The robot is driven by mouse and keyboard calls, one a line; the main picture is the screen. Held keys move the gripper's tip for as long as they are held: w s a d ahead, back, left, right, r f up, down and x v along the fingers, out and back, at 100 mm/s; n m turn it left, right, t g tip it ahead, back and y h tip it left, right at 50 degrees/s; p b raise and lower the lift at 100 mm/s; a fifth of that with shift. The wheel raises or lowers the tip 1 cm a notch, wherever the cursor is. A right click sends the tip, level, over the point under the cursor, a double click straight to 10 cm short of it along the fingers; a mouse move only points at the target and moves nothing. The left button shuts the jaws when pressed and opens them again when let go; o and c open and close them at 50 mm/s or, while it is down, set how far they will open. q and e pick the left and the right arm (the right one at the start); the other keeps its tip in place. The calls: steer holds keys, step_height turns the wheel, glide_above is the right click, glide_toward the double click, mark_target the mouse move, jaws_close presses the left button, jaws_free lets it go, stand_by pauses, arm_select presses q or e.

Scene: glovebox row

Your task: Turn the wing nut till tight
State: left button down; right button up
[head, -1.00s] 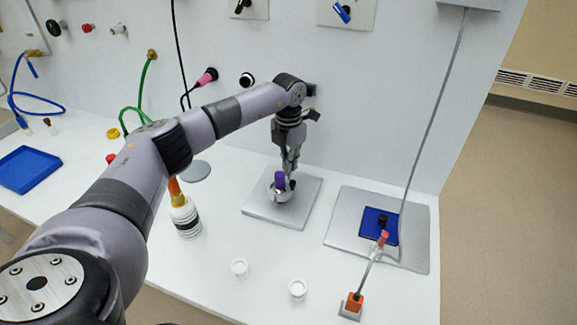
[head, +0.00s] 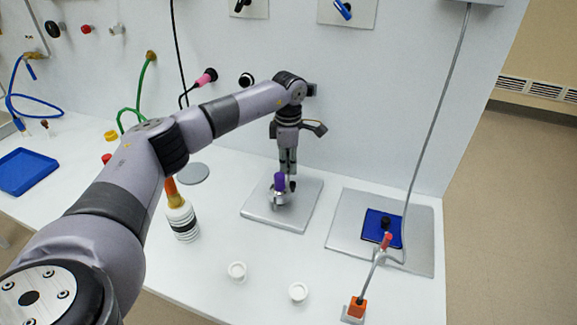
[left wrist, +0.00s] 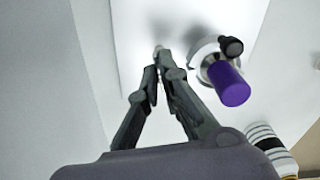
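My left gripper (head: 287,174) points down over a grey metal plate (head: 308,209) on the bench. Beside its fingertips stands a purple cylinder (head: 280,180) on a round silver base. In the left wrist view the purple cylinder (left wrist: 229,86) and a black knob (left wrist: 231,47) are to the right of the fingers. The fingers (left wrist: 158,68) come close together with a narrow gap, and a small pale thing (left wrist: 158,49) shows at their tips. I cannot make out the wing nut clearly, or whether the fingers hold it. My right gripper is not in view.
A black-and-white banded bottle (head: 183,222) stands left of the plate. The wall rises close behind.

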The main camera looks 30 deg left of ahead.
arm_select(q)
steer(key=shift+w+r+m, duration=0.1)
steer(key=shift+r+m, duration=0.05)
steer(key=shift+m, duration=0.55)
steer(key=shift+w+r+m, duration=0.1)
steer(key=shift+m, duration=0.6)
steer(key=c, duration=1.8)
jaws_free()
steer(key=shift+s+f, duration=0.15)
step_height(320, 180, up, 12)
